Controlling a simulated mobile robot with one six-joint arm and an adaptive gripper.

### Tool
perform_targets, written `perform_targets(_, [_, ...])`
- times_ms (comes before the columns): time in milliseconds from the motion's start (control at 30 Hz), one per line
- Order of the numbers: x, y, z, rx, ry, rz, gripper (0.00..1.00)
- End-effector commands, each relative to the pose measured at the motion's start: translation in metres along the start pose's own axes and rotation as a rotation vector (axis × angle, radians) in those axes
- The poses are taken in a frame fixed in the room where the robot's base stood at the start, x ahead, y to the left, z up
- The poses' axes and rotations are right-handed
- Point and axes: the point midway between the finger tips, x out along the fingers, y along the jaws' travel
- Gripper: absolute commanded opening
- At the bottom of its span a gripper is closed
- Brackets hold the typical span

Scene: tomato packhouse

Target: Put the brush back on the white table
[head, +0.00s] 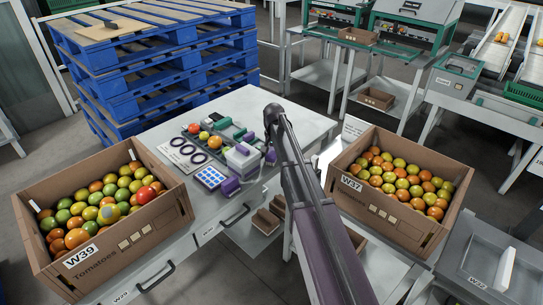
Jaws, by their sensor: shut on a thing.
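My arm reaches up from the bottom of the head view across the right part of the white table (298,127). I cannot make out my gripper or its fingers behind the arm and the crowded tools. I cannot pick out the brush. On the table are a tray with two tomatoes (193,129), dark rings (186,147), a blue-and-white keypad-like block (210,178) and a grey-white device (243,158) with purple parts beside it. The table's far right corner is bare.
Cardboard crates of tomatoes stand at the left (153,214) and right (395,229). A bench with green machines (405,32) stands farther back.

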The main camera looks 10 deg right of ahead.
Motion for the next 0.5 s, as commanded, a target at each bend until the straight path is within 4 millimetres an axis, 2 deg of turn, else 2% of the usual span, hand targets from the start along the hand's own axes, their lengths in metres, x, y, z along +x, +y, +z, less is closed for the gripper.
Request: perform_targets(500, [0.0041, 0.0004, -0.0003, 0.001, 0.000, 0.000, 0.00])
